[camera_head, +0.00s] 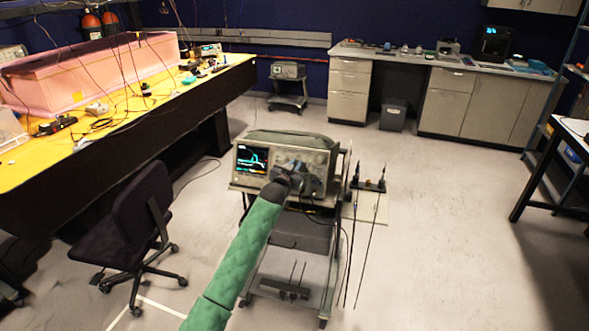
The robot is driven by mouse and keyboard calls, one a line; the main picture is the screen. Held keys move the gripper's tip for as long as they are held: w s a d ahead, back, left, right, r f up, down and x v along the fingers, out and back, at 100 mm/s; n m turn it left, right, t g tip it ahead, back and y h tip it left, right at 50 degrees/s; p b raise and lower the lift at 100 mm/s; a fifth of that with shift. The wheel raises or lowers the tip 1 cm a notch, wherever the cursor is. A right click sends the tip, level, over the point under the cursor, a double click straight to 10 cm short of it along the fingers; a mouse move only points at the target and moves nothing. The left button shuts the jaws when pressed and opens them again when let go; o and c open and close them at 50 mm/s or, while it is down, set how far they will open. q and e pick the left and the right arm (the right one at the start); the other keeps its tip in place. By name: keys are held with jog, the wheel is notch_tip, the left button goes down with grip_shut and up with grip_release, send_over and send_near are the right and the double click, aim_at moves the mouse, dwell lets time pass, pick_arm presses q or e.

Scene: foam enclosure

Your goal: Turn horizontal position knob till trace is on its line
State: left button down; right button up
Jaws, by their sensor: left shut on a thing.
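The oscilloscope (325,157) sits on top of a wheeled cart, its front panel facing me. Its dark screen (252,159) is on the panel's left side and shows a bright cyan trace; the line for it is too small to make out. My left gripper (300,170), at the end of a green-sleeved arm, is at the control panel right of the screen. It is shut on a knob there. The gripper covers the knob, so its marking and turn angle are hidden. My right gripper is out of view.
The cart (325,262) has lower shelves and hanging cables. Thin upright rods (378,205) stand just right of it. A dark office chair (140,225) and a long yellow-topped bench (130,105) are at left. The floor to the right is open.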

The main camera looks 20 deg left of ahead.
pick_arm(q)
jog(key=shift+n+y, duration=0.3)
jog(key=shift+n, duration=0.4)
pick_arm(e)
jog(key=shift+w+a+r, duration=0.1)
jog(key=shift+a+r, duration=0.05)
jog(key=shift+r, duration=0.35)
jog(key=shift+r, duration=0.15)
pick_arm(q)
jog(key=c, duration=1.5)
grip_release()
jog(key=shift+o, duration=0.2)
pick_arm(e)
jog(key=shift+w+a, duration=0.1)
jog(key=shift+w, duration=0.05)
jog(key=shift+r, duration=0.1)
